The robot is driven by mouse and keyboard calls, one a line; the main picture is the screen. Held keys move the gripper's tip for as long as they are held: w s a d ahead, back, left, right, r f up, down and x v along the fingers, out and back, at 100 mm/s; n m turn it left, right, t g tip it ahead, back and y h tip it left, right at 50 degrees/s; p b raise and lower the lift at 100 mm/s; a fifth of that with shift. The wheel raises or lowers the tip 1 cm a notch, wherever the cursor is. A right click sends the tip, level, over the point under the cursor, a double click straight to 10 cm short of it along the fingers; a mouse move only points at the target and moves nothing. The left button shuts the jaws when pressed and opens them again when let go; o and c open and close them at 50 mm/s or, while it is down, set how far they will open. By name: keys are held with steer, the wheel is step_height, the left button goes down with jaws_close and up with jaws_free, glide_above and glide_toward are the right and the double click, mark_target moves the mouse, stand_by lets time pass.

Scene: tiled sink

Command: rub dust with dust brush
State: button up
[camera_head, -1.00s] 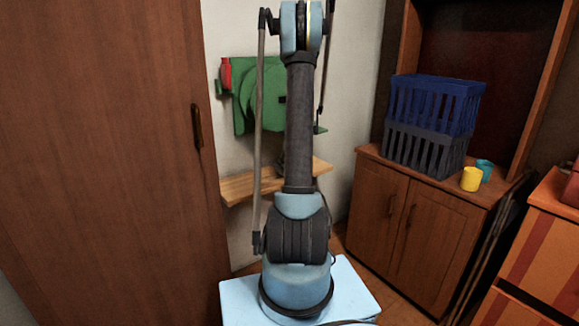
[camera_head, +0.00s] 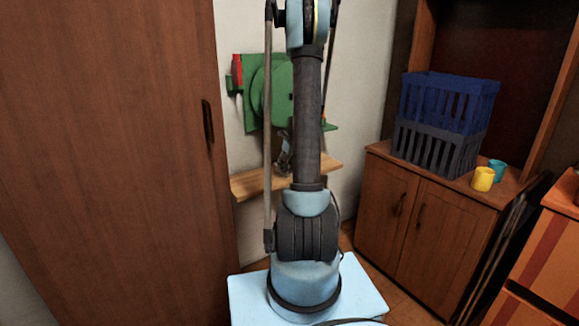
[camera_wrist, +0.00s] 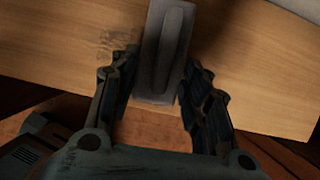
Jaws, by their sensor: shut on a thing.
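The dust brush (camera_wrist: 165,45) is a grey, block-like thing in the wrist view, held over a light wooden shelf (camera_wrist: 250,65). My gripper (camera_wrist: 160,70) is shut on it, with one dark finger on each side. A dark smudge of dust (camera_wrist: 114,42) lies on the shelf just left of the brush. I cannot tell whether the brush touches the wood. In the head view the wooden shelf (camera_head: 252,184) juts from the wall, and my arm hides most of the gripper area and the brush.
A tall brown cabinet (camera_head: 110,150) stands close on the left. On the right, a low cabinet (camera_head: 385,215) bears stacked crates (camera_head: 450,105) and a yellow cup (camera_head: 482,179).

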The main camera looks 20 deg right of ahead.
steer(key=shift+s+a, duration=0.55)
steer(key=shift+a, duration=1.25)
steer(key=shift+s+a, duration=0.6)
steer(key=shift+a, duration=1.15)
steer(key=shift+s+a, duration=0.55)
steer(key=shift+a, duration=1.25)
steer(key=shift+w+a+f, duration=0.1)
steer(key=shift+w, duration=0.3)
steer(key=shift+c, duration=0.5)
steer(key=shift+w+d+f, duration=0.1)
steer(key=shift+w+d, duration=1.05)
steer(key=shift+d, duration=2.4)
steer(key=shift+w+d+r, duration=0.1)
steer(key=shift+w+d, duration=1.05)
steer(key=shift+d, duration=2.45)
steer(key=shift+w+d+f, duration=0.1)
steer(key=shift+w+d, duration=1.05)
steer(key=shift+d, duration=2.4)
steer(key=shift+s+a, duration=0.3)
steer(key=shift+a, duration=0.65)
steer(key=shift+s+a, duration=0.25)
steer(key=shift+a, duration=0.65)
steer(key=shift+s+a, duration=0.2)
steer(key=shift+a, duration=0.45)
steer(key=shift+s+a, duration=0.25)
steer(key=shift+a, duration=0.35)
steer(key=shift+s+a, duration=0.2)
steer(key=shift+a, duration=0.45)
